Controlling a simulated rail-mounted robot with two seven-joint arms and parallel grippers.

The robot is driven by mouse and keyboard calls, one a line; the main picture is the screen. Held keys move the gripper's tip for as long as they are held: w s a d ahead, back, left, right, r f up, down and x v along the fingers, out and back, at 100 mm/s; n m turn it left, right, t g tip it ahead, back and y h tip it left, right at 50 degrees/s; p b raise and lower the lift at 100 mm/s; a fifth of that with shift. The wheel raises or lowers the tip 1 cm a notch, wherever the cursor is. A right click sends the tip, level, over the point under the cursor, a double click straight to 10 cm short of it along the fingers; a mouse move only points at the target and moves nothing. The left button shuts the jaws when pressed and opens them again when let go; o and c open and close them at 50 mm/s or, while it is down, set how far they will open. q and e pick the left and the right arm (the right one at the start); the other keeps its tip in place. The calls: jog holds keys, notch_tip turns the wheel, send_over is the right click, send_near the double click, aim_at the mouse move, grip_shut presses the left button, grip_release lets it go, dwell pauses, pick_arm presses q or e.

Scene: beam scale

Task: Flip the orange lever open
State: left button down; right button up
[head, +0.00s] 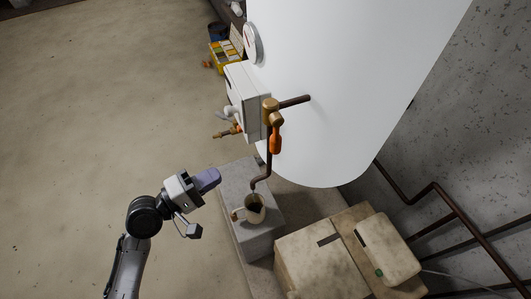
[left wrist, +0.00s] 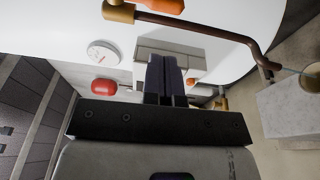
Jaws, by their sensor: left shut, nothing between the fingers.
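The orange lever (head: 276,140) hangs down from a brass valve (head: 271,112) on a pipe that leaves the white tank (head: 350,80). In the left wrist view the orange lever (left wrist: 160,5) shows at the top edge, beside the brass fitting (left wrist: 118,11). My left gripper (head: 209,179) is shut and empty, below and to the left of the lever in the head view, apart from it. Its fingers (left wrist: 165,79) are together in the left wrist view. My right gripper is in neither view.
A curved pipe runs down from the valve to a mug (head: 254,211) on a concrete block (head: 265,238). A white box (head: 247,100) is by the tank. Cardboard boxes (head: 315,262) stand at lower right. The floor at left is clear.

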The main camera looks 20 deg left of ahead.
pick_arm(q)
jog(key=shift+f, duration=0.25)
jog(key=shift+w, duration=0.1)
jog(key=p, duration=0.4)
send_near(275, 136)
jog(key=w+d+f, duration=0.2)
jog(key=w+f, duration=0.2)
jog(key=w, duration=0.1)
jog(key=shift+w+d+f, duration=0.35)
jog(key=shift+w+d, duration=0.25)
jog(key=shift+w, duration=0.2)
